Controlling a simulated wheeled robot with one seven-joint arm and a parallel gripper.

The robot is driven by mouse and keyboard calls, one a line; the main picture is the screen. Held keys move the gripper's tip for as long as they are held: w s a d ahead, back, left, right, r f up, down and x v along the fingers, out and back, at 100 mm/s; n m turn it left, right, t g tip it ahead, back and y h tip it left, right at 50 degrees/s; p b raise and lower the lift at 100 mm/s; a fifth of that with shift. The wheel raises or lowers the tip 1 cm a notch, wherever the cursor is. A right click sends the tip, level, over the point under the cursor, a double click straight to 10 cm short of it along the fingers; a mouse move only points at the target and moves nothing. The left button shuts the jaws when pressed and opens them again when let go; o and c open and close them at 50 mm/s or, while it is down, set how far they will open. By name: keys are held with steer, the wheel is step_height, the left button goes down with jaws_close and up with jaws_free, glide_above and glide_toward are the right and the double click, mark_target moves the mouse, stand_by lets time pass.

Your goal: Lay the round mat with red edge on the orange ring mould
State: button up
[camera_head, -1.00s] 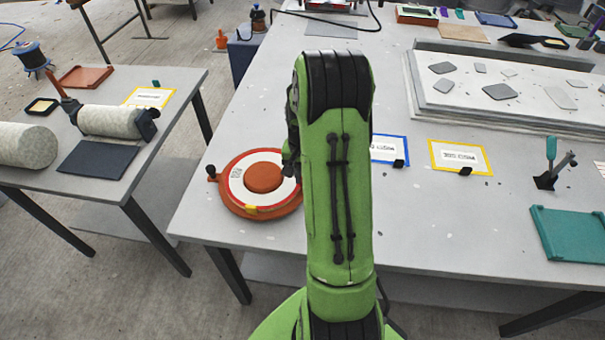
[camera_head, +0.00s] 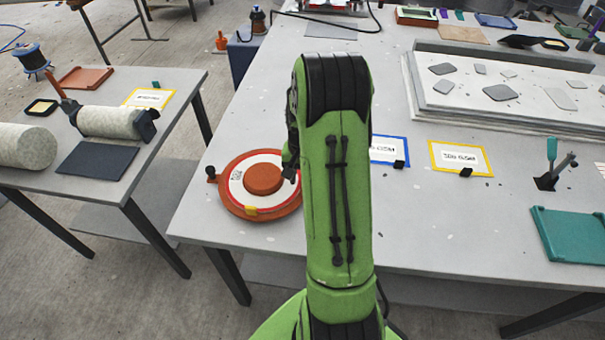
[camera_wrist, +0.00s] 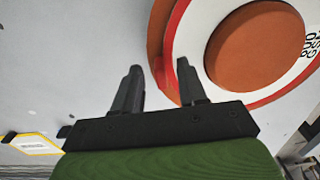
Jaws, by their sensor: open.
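The round white mat with red edge (camera_head: 240,190) lies on the orange ring mould (camera_head: 232,210), around the mould's raised orange centre (camera_head: 263,179). A small yellow tab sits at the mat's front edge. In the wrist view the mat (camera_wrist: 190,45) and the mould's centre (camera_wrist: 253,45) fill the upper right. My gripper (camera_wrist: 157,72) is open and empty. Its fingers are at the mat's edge in that view; I cannot tell whether they touch anything. In the head view my green arm hides most of my gripper and part of the mould's right side.
A blue-framed card (camera_head: 388,150) and a yellow-framed card (camera_head: 459,157) lie to the right. A large grey mould (camera_head: 480,105) stands behind them. A teal tray (camera_head: 575,238) is at the right. A side table with rolls (camera_head: 112,121) stands left. The table's front is mostly clear.

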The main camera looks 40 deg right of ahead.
step_height(320, 180, up, 16)
steer(key=p, duration=0.3)
steer(key=shift+f, duration=0.15)
steer(key=s+a+r+n+t, duration=0.1)
steer(key=s+a+r+n, duration=0.15)
steer(key=a+r, duration=0.45)
steer(key=s+a+r+n+t, duration=0.1)
steer(key=s+a+n+t, duration=0.3)
steer(key=s+a+n, duration=0.4)
steer(key=s+a, duration=0.5)
steer(key=a, duration=0.3)
steer(key=shift+r+t, duration=0.15)
steer(key=shift+t, duration=0.15)
steer(key=shift+o, duration=0.4)
